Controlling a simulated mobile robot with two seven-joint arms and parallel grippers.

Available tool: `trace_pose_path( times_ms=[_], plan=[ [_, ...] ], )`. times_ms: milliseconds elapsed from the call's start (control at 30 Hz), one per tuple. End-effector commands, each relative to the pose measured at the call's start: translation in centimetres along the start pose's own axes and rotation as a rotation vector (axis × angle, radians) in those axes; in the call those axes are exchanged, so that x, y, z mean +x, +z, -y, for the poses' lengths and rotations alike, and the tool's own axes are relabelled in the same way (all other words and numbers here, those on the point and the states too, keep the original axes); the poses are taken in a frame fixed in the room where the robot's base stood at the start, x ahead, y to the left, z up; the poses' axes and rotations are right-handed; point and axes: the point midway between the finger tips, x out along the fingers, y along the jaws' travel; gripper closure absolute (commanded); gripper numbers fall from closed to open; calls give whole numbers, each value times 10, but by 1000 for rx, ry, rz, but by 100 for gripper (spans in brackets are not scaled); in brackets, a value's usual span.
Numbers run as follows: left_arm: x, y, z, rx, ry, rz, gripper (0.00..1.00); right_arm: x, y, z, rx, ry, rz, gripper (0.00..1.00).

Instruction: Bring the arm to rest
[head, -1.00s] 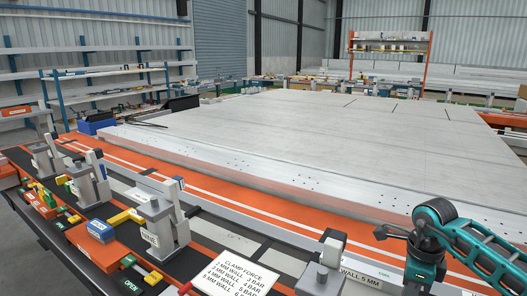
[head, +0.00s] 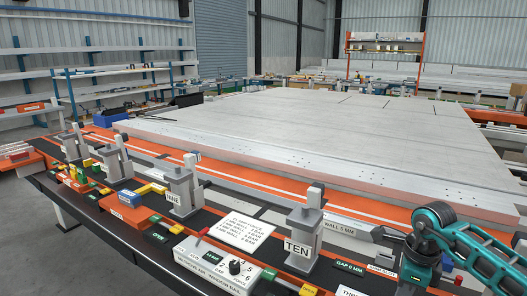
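My teal and black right arm (head: 455,240) comes in from the lower right, bent at a joint near the orange rail. The part of it at the lower right reaches down to the picture's edge, and I cannot make out its fingertips or whether they are open. It stands to the right of the clamp marked TEN (head: 303,238), apart from it in the picture. I see nothing held. My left arm and gripper are out of view.
A large pale panel (head: 330,145) lies on the jig behind an orange rail (head: 240,185). Grey clamps, including one marked NINE (head: 183,190), line the front edge. A white control box with a knob (head: 218,266) is at the front. Grey floor is free at lower left.

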Motion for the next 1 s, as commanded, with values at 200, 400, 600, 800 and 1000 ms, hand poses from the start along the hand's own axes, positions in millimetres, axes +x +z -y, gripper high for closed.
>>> trace_pose_path(
  times_ms=[200, 400, 600, 800, 1000],
  plan=[
    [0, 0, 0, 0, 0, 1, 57, 44, 92, -102, 73, 306, 437, 100],
    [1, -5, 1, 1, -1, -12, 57, 18, 165, -186, 443, 739, 930, 100],
    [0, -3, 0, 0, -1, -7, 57, -14, 173, -188, 1111, 1183, 1272, 100],
    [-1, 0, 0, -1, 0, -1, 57, 26, 114, -160, 2000, 1520, 1349, 100],
    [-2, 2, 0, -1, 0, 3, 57, 107, 34, -183, -2286, -1313, -894, 100]
  ],
)
